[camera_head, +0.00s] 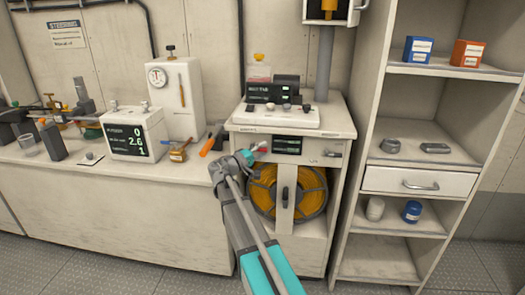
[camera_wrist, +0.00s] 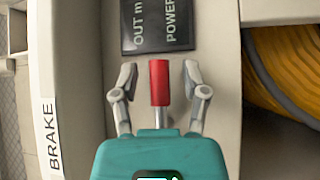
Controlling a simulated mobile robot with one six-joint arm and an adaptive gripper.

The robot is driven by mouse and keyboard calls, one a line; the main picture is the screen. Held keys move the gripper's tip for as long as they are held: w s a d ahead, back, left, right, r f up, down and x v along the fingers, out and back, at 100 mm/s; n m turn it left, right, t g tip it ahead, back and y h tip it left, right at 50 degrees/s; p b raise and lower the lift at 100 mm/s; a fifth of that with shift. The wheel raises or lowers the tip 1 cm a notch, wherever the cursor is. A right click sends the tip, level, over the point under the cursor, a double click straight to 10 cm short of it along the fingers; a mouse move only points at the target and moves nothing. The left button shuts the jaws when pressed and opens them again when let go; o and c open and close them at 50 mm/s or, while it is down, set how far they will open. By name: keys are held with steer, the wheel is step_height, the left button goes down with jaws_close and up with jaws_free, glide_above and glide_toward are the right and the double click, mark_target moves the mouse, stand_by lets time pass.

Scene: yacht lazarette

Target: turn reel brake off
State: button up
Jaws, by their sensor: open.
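The brake lever has a red grip (camera_wrist: 159,83) on a grey metal stem. In the wrist view it lies between the two fingers of my gripper (camera_wrist: 160,76), which is open, with a gap on each side. A white label reading BRAKE (camera_wrist: 51,135) runs along the panel edge to the left. In the head view my gripper (camera_head: 249,156) is at the left front of the reel cabinet, at the red lever tip (camera_head: 259,145). The orange reel (camera_head: 262,190) sits in the cabinet's opening below; my gripper hides part of the panel.
A dark display (camera_head: 287,145) is set in the cabinet front, with another small lever (camera_head: 332,154) to its right. A bench (camera_head: 120,190) with instruments stands left. An open shelf unit (camera_head: 400,240) stands close on the right.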

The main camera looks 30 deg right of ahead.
steer(key=shift+c, duration=0.2)
jaws_close()
steer(key=shift+d, duration=0.15)
